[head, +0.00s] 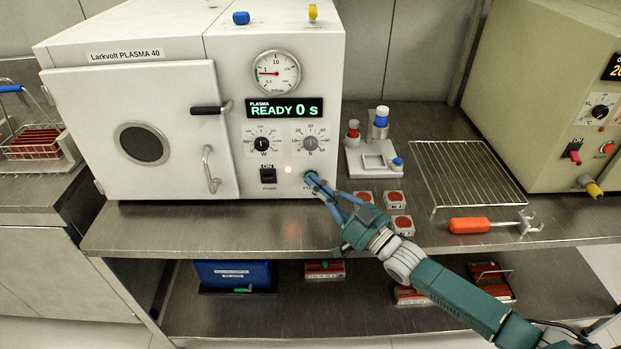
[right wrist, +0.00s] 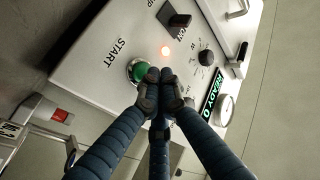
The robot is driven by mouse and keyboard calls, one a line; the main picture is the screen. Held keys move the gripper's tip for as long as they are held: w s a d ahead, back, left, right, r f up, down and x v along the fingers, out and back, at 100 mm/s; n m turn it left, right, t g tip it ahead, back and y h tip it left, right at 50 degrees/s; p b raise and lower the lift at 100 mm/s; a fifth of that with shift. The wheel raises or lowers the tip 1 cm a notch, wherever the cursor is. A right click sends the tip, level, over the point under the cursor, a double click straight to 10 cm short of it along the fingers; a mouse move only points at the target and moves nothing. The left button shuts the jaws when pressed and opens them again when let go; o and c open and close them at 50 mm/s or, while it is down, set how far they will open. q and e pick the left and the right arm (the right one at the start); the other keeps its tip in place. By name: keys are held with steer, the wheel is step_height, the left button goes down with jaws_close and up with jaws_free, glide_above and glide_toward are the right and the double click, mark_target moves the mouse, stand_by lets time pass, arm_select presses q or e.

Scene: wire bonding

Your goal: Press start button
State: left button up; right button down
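The plasma machine (head: 220,130) stands on the bench with its door shut, and its display (head: 284,107) reads READY 0 s. Its green start button (right wrist: 137,71) sits at the lower right of the front panel, beside the word START. In the head view the button is mostly hidden behind my fingers. My right gripper (head: 314,181) reaches in from the lower right with its fingers drawn together. In the right wrist view its closed fingertips (right wrist: 160,88) are right at the button's edge and overlap it; I cannot tell whether they touch. My left gripper is not in view.
An orange light (head: 287,169) glows on the panel beside a black switch (head: 267,178). Right of the machine are a small stand with bottles (head: 370,155), several red-topped boxes (head: 395,200), a wire rack (head: 468,172) and an orange-handled tool (head: 485,225). A beige machine (head: 545,90) stands at far right.

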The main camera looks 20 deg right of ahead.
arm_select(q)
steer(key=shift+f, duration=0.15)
arm_select(e)
steer(key=shift+w+d, duration=0.35)
stand_by(0.3)
